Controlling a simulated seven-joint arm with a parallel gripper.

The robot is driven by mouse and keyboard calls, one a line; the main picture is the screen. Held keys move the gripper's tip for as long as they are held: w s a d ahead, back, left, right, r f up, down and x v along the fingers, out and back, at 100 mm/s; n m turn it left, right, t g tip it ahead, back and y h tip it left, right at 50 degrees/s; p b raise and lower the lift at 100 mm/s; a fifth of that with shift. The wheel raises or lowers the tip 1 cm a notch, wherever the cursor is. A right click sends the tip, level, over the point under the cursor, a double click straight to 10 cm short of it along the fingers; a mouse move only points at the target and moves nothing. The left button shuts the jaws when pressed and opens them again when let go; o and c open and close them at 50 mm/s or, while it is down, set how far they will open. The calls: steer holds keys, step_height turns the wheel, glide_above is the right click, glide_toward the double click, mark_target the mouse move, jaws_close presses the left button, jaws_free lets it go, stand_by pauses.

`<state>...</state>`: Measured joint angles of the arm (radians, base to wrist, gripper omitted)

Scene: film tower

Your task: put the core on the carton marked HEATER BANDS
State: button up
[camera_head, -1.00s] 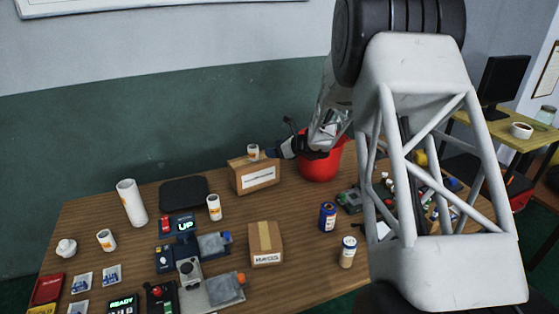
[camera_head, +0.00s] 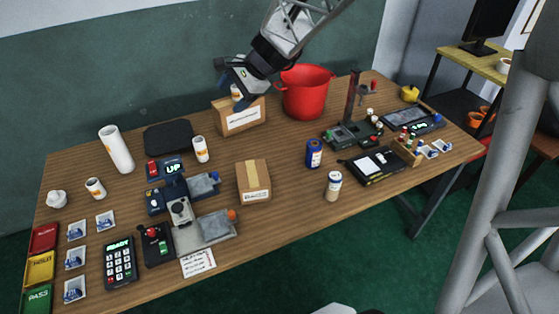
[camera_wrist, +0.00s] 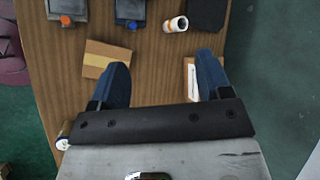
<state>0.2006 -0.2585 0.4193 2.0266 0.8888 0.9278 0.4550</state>
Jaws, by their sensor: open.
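A small white core with an orange mark (camera_head: 236,92) stands on the back cardboard carton (camera_head: 241,122), whose white label is too small to read. My gripper (camera_head: 233,80) is open just above that carton, close to the core; I cannot tell the exact gap. In the wrist view my blue fingers (camera_wrist: 161,60) are apart with nothing visibly held. The back carton (camera_wrist: 190,78) is partly hidden by the right finger, and its core does not show there. A second taped carton (camera_head: 253,183) lies nearer the front; its label is not clearly legible.
Similar cores stand at the middle (camera_head: 200,150) and left (camera_head: 96,188), near a tall white roll (camera_head: 117,149). A red bucket (camera_head: 305,96) is right of the back carton. Blue (camera_head: 314,153) and cream (camera_head: 333,186) containers stand right of the front carton.

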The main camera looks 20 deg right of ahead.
steer(key=s+r+n+g+h, duration=0.1)
steer(key=s+n+h, duration=0.6)
steer(key=s, duration=2.3)
steer(key=n, duration=0.6)
steer(key=shift+s+a+r+n, duration=0.15)
steer(key=shift+a+r+n, duration=0.15)
steer(key=shift+r, duration=0.1)
